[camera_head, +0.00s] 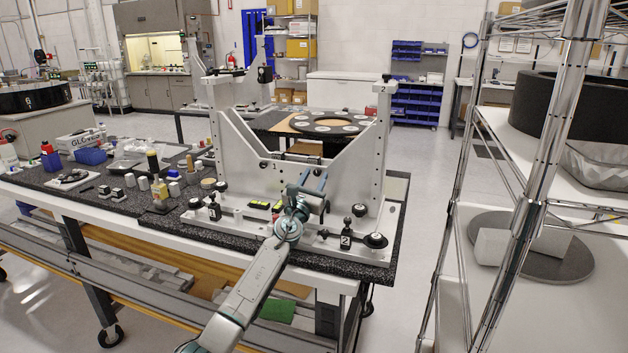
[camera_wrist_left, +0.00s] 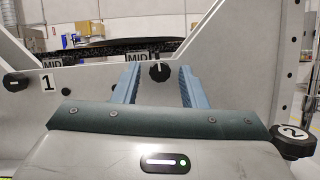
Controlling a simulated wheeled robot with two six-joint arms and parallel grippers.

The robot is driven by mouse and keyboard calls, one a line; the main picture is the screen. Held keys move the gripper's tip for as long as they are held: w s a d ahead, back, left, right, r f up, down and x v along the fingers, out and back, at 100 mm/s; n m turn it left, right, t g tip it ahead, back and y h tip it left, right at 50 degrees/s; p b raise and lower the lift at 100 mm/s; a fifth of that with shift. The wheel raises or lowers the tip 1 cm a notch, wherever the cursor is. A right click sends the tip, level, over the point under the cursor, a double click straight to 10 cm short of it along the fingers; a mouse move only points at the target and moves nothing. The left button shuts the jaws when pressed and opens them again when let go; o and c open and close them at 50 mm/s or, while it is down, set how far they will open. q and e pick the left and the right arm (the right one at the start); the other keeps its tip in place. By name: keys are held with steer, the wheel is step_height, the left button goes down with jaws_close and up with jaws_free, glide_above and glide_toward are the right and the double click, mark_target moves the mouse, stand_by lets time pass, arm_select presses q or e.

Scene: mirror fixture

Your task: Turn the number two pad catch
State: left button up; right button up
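A grey metal mirror fixture (camera_head: 225,140) stands on the dark table. A black label with a white 2 (camera_head: 345,241) stands at its front right base, beside a round black knob (camera_head: 376,240). In the left wrist view a black knob marked 2 (camera_wrist_left: 293,140) is at the lower right edge. My left gripper (camera_head: 314,181) reaches up to the fixture's front. Its blue fingers are apart, and in the left wrist view (camera_wrist_left: 158,75) a small black knob (camera_wrist_left: 160,71) shows between their tips. Contact cannot be told. Which part is the pad catch is unclear. My right gripper is out of view.
A plate numbered 1 (camera_wrist_left: 48,83) is left of the fingers in the wrist view. Bottles and small parts crowd the table's left (camera_head: 150,180). A wire shelf rack (camera_head: 530,200) stands close on the right. Tall side posts (camera_head: 380,140) flank the fixture.

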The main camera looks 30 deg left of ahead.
arm_select(q)
jaws_close()
